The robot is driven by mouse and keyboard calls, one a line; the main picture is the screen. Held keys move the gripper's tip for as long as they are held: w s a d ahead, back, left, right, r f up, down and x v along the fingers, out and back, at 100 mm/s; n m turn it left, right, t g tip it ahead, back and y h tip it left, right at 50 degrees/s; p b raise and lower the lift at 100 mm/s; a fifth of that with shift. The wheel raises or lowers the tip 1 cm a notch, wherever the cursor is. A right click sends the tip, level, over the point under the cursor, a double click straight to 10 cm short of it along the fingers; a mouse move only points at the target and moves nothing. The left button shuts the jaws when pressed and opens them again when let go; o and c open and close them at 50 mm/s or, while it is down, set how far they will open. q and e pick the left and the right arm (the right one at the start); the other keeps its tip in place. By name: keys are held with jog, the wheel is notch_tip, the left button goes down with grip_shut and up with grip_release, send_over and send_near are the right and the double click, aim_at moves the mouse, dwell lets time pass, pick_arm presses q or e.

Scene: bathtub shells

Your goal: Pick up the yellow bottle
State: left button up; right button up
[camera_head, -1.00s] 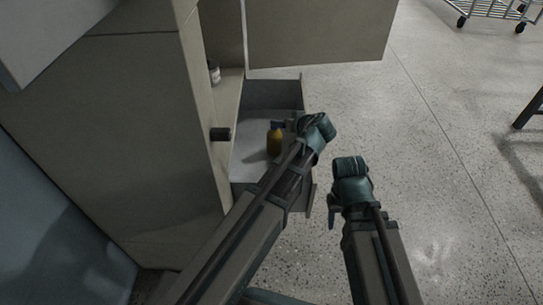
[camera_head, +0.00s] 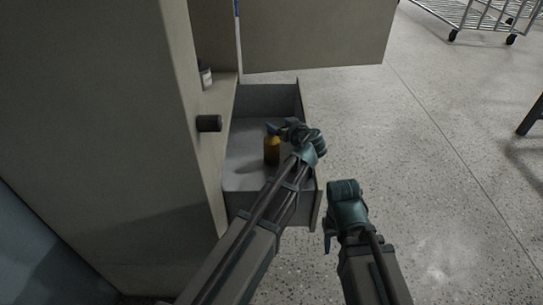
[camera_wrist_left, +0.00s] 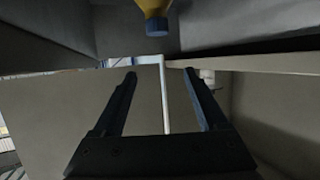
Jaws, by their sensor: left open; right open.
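The yellow bottle (camera_head: 271,150) stands upright in the open drawer (camera_head: 246,181) in the head view. It has a dark blue top. In the left wrist view the yellow bottle (camera_wrist_left: 152,8) shows at the top edge, its blue cap (camera_wrist_left: 157,27) pointing down in the picture and the rest cut off. My left gripper (camera_head: 285,130) is over the drawer, close to the bottle's top; the head view hides its exact gap. In the left wrist view my left gripper (camera_wrist_left: 158,75) is open, with nothing between its fingers. My right gripper (camera_head: 327,236) is right of the drawer, away from the bottle.
The cabinet (camera_head: 120,130) stands at the left, with a dark knob (camera_head: 208,123) beside the drawer. An open cabinet door (camera_head: 315,35) is behind the drawer. A small container (camera_head: 206,77) sits on a shelf.

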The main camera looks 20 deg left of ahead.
pick_arm(q)
jog(key=b, duration=0.6)
send_near(273, 135)
jog(key=x, duration=0.4)
jog(key=shift+w, duration=0.1)
jog(key=b+x, duration=0.2)
jog(key=x, duration=0.5)
jog(key=shift+w+a, duration=0.2)
jog(key=shift+w, duration=0.05)
jog(key=shift+r, duration=0.15)
grip_shut()
